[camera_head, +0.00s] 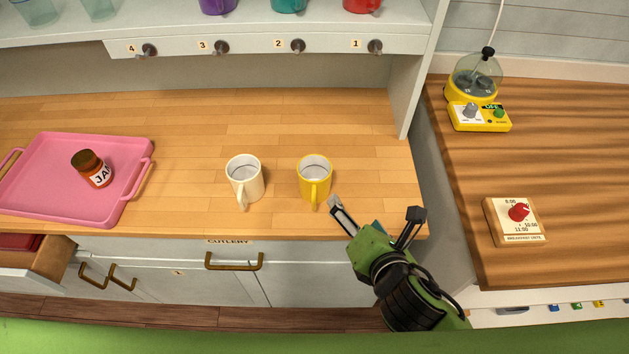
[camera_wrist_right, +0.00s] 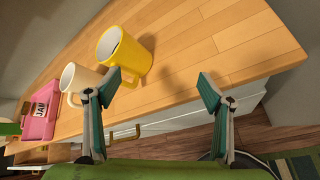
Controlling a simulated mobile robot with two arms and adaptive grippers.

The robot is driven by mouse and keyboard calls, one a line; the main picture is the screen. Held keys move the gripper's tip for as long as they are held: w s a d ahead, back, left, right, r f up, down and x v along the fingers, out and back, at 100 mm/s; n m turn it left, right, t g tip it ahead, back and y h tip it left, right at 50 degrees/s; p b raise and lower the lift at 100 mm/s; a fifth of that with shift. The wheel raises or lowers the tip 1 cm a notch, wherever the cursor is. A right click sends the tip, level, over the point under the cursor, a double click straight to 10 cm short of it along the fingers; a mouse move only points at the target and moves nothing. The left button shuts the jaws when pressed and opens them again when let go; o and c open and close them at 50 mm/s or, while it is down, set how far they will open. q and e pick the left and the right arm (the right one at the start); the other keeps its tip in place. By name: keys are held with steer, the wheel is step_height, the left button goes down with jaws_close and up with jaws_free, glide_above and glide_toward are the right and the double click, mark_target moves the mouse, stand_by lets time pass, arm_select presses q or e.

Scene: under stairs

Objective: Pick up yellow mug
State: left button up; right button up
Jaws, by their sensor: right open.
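The yellow mug (camera_head: 314,180) stands upright on the wooden counter, its handle toward the front edge. My right gripper (camera_head: 377,209) is open and empty, in front and to the right of the mug, near the counter's front edge. In the right wrist view the fingers (camera_wrist_right: 162,88) are wide apart with bare counter between them. The fingers appear apart from the mug, though one finger overlaps its lower edge in that view. My left gripper is not in view.
A cream mug (camera_head: 244,179) stands just left of the yellow one. A pink tray (camera_head: 118,202) with a jam jar (camera_head: 92,169) lies at the left. A shelf with hooks (camera_head: 297,46) overhangs the back. A side panel (camera_head: 413,80) bounds the right. An open drawer (camera_head: 38,256) projects at lower left.

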mark_target(320, 187)
steer(key=a+r+n+t+y, duration=0.15)
steer(key=a+n, duration=0.25)
steer(key=n, duration=0.6)
steer(key=shift+y, duration=0.45)
steer(key=x, duration=0.7)
steer(key=shift+w+a+r+p, duration=0.15)
steer(key=shift+w+a+p, duration=0.15)
steer(key=shift+p, duration=0.1)
steer(key=shift+w+a, duration=0.1)
steer(key=shift+w, duration=0.3)
steer(key=shift+p+x, duration=0.55)
steer(key=shift+x, duration=1.75)
steer(key=shift+s, duration=0.1)
steer(key=c, duration=1.5)
